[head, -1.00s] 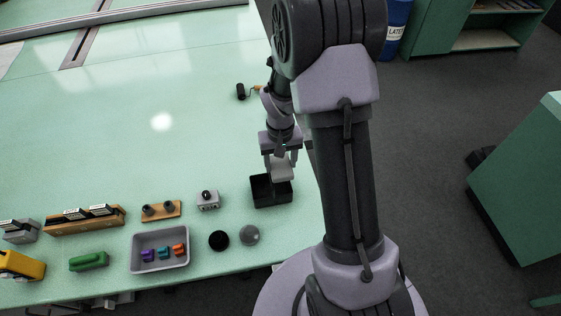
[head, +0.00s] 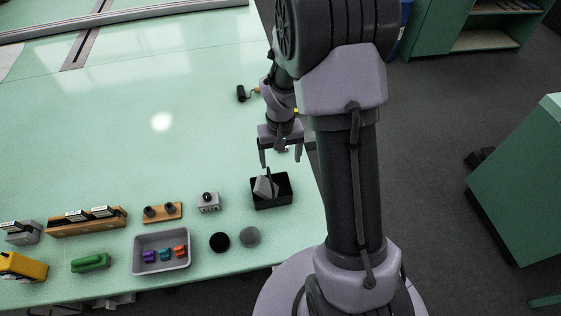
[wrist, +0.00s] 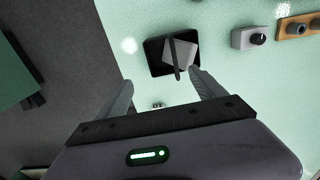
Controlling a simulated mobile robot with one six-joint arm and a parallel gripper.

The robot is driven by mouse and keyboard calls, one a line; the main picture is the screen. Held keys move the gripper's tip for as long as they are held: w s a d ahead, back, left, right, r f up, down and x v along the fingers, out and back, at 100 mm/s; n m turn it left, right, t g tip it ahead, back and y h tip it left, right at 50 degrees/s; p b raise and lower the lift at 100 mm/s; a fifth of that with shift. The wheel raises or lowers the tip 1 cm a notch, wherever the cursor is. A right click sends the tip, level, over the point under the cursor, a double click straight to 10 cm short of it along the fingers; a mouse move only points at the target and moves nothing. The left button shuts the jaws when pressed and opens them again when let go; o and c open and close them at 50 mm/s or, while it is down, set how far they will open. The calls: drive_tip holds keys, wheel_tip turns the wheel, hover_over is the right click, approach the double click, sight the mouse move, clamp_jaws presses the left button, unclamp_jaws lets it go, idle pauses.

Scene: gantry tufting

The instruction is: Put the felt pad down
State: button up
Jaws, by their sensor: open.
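The grey felt pad (head: 262,187) sits tilted inside a small black open-topped box (head: 285,200) near the table's front right. In the wrist view the pad (wrist: 182,53) shows as a pale grey block with a dark upright strip across it, within the black box (wrist: 155,62). My gripper (head: 280,158) is open and empty, above and behind the box, apart from the pad. In the wrist view, my gripper's (wrist: 161,80) two fingers are spread, with nothing between them.
Left of the box are a grey knobbed unit (head: 208,203), a wooden block with dark pegs (head: 163,213), a black disc (head: 219,241), a grey disc (head: 249,236) and a grey tray (head: 161,264) of coloured pieces. A small black roller (head: 241,93) lies behind. The table's middle is clear.

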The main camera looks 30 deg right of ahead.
drive_tip(key=s+a+r+t+p, duration=0.1)
drive_tip(key=a+r, duration=0.1)
drive_tip(key=r, duration=0.7)
drive_tip(key=s+a+r+t+p, duration=0.1)
drive_tip(key=s+a+r, duration=0.1)
drive_tip(key=r, duration=0.6)
drive_tip(key=s+a+r+t+y, duration=0.1)
drive_tip(key=s+a+r+t, duration=0.1)
drive_tip(key=s+a+r, duration=0.3)
drive_tip(key=s+a+r+m+t+y, duration=0.1)
drive_tip(key=s+a+r, duration=0.4)
drive_tip(key=s, duration=0.5)
drive_tip(key=shift+a+t, duration=0.15)
drive_tip(key=shift+t, duration=0.25)
